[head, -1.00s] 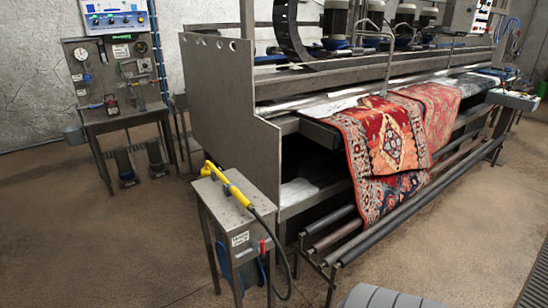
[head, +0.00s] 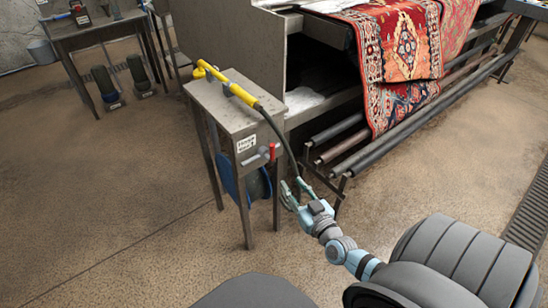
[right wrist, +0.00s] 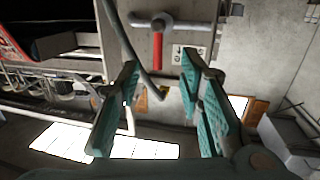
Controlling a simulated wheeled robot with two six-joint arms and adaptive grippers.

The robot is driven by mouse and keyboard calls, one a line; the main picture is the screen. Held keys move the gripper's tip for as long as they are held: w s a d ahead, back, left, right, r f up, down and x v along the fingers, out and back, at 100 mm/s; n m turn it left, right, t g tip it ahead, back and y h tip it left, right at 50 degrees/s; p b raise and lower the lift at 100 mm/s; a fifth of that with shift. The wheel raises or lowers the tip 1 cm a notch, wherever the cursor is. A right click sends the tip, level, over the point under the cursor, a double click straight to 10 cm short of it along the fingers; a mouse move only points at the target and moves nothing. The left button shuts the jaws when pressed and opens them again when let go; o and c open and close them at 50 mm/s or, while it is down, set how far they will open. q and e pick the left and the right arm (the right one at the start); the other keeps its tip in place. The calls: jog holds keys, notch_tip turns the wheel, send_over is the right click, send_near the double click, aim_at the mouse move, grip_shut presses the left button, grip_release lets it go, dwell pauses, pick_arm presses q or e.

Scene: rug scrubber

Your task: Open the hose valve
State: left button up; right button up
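The hose valve has a red lever (head: 273,151) on a grey pipe at the side of a small steel stand. In the right wrist view the red lever (right wrist: 157,50) hangs from the pipe in the picture, lined up with the gap between my fingers but beyond them. My right gripper (head: 292,187) is open and empty, a little below and right of the lever. Its two teal fingers (right wrist: 160,65) are spread wide. The black hose (head: 281,134) runs down past the lever close to the fingers; whether it touches them I cannot tell. My left gripper is not in view.
A yellow spray wand (head: 240,93) lies on the steel stand (head: 216,106). A blue hose reel (head: 228,177) sits beneath. The rug machine with a red patterned rug (head: 405,45) and rollers (head: 350,150) stands behind. The floor (head: 110,190) to the left is clear.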

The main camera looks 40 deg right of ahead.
aim_at(273, 152)
jog(key=shift+t, duration=0.3)
jog(key=b+x, duration=0.1)
jog(key=x, duration=0.4)
jog(key=r+b+x, duration=0.1)
jog(key=b+x, duration=0.1)
jog(key=x, duration=0.2)
jog(key=r+b+x, duration=0.1)
jog(key=x, duration=0.4)
jog(key=shift+w+d, duration=0.25)
jog(key=shift+w, duration=0.1)
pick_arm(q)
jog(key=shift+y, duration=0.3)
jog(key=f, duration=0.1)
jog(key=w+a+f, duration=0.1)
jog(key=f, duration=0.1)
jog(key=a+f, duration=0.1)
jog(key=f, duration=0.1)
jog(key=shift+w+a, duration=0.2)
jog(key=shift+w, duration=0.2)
pick_arm(e)
jog(key=shift+w+r, duration=0.1)
grip_shut()
